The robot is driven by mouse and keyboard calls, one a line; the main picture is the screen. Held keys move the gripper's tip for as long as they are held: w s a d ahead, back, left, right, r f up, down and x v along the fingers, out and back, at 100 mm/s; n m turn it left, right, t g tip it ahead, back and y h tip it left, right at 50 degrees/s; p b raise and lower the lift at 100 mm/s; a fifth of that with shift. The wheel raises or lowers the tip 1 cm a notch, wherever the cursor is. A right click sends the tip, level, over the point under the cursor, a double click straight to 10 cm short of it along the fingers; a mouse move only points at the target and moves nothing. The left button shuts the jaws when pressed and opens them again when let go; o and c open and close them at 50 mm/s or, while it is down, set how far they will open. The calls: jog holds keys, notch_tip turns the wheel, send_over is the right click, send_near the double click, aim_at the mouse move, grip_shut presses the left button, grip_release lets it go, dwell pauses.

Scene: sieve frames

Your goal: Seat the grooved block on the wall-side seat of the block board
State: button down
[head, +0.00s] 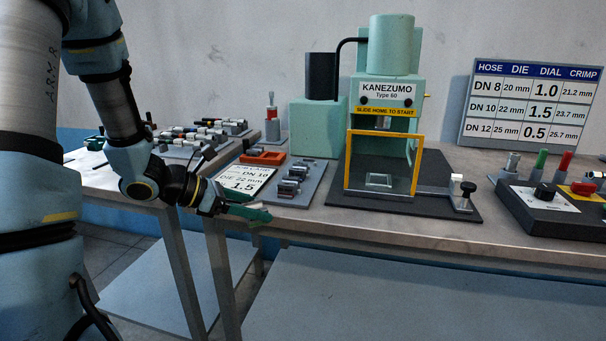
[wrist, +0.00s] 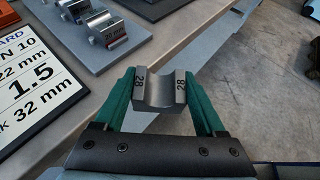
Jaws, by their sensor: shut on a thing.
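My gripper (wrist: 160,85) is shut on a grey metal grooved block (wrist: 160,101), held between its two green fingers. The block has a curved groove facing up and the number 28 on both shoulders. In the head view my gripper (head: 250,213) hangs at the front edge of the bench, left of and nearer than the block board (head: 313,187). The block is hard to make out there. The grey board carries several metal blocks in a row. Part of the board (wrist: 140,28) shows at the top of the wrist view, with two blocks (wrist: 103,27) on it, apart from the held block.
A white card (head: 246,182) reading 1.5 lies left of the board. An orange tray (head: 263,157) sits behind it. The green press (head: 391,60) with a yellow guard frame stands right of the board. A side table (head: 105,182) with small parts is at left.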

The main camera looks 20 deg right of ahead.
jog(key=w+a+f+n+t+y, duration=0.1)
jog(key=w+a+f+n+t, duration=0.3)
jog(key=a+f, duration=0.6)
jog(key=w+a+f+n+t+y, duration=0.1)
jog(key=w+a+f+n+t, duration=0.2)
jog(key=a+f, duration=0.6)
jog(key=w+a, duration=0.2)
jog(key=a, duration=0.5)
jog(key=shift+w+a+f+n+t+y, duration=0.15)
jog(key=shift+w+f+n+t+y, duration=0.15)
jog(key=shift+w+f+n+t, duration=0.1)
jog(key=shift+r, duration=0.15)
